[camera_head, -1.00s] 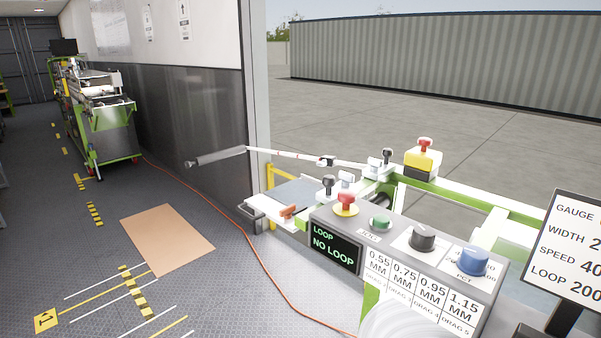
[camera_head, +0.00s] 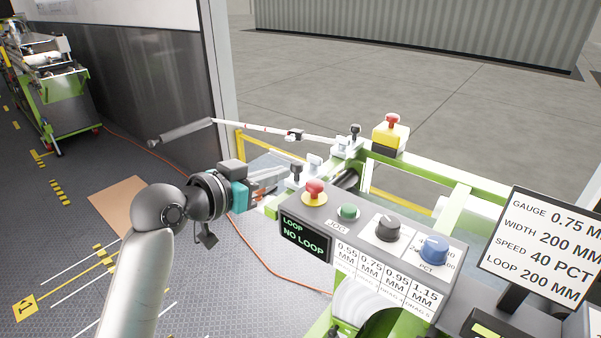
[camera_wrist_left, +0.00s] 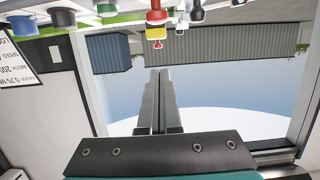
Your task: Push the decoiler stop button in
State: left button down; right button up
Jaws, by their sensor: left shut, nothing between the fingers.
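A red mushroom button (camera_head: 314,188) on a yellow ring stands at the left end of the grey control panel (camera_head: 365,215). It also shows at the top of the left wrist view (camera_wrist_left: 156,15), which is upside down. A second red button (camera_head: 393,119) sits on a yellow box farther back; no label tells which one is the decoiler stop. My left gripper (camera_head: 272,184) is left of the panel, its fingers pointing right towards the nearer button, apart from it. In the left wrist view its fingers (camera_wrist_left: 160,73) are together and empty. My right gripper is out of view.
A green button (camera_head: 348,212), black knob (camera_head: 387,229) and blue knob (camera_head: 433,249) share the panel. A display (camera_head: 545,245) stands at right. A black-topped lever (camera_head: 297,171) and orange handle (camera_head: 260,194) are close to the left gripper.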

pick_arm(q)
jog(key=shift+d+r, duration=0.1)
dwell(0.3)
send_over(315, 188)
jog(key=a, duration=0.2)
notch_tip(315, 188, down, 2)
jog(key=f, duration=0.3)
jog(key=shift+d+p, duration=0.3)
jog(key=shift+p, duration=0.05)
jog(key=shift+f, duration=0.75)
